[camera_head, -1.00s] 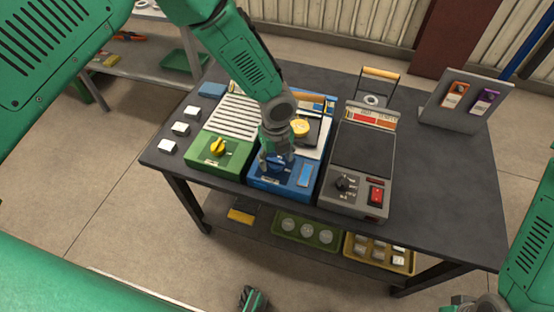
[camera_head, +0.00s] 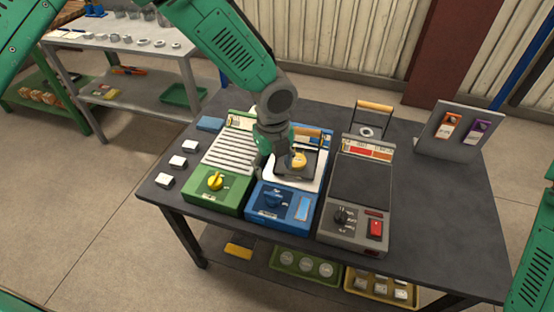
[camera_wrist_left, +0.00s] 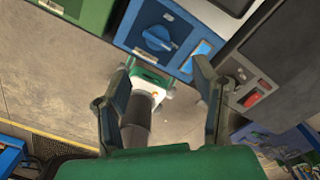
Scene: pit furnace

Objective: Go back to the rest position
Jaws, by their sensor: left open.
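My left gripper (camera_head: 264,157) hangs over the blue device (camera_head: 283,206) on the dark table, above and behind its blue knob (camera_head: 272,199). In the left wrist view its two fingers (camera_wrist_left: 160,85) are spread apart with nothing held between them. The blue knob (camera_wrist_left: 158,38) shows beyond the fingertips, apart from them. A green device with a yellow knob (camera_head: 215,181) stands to the left. A grey device (camera_head: 355,200) with a black knob and red switch stands to the right. My right gripper is not visible; only a green part of my right arm shows at the right edge.
The dark table (camera_head: 440,215) has clear room at its right. Three white blocks (camera_head: 177,161) lie at its left edge. A stand (camera_head: 455,132) with orange and purple tags is at the back right. A green tray (camera_head: 320,268) and a yellow tray (camera_head: 383,288) sit on the lower shelf.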

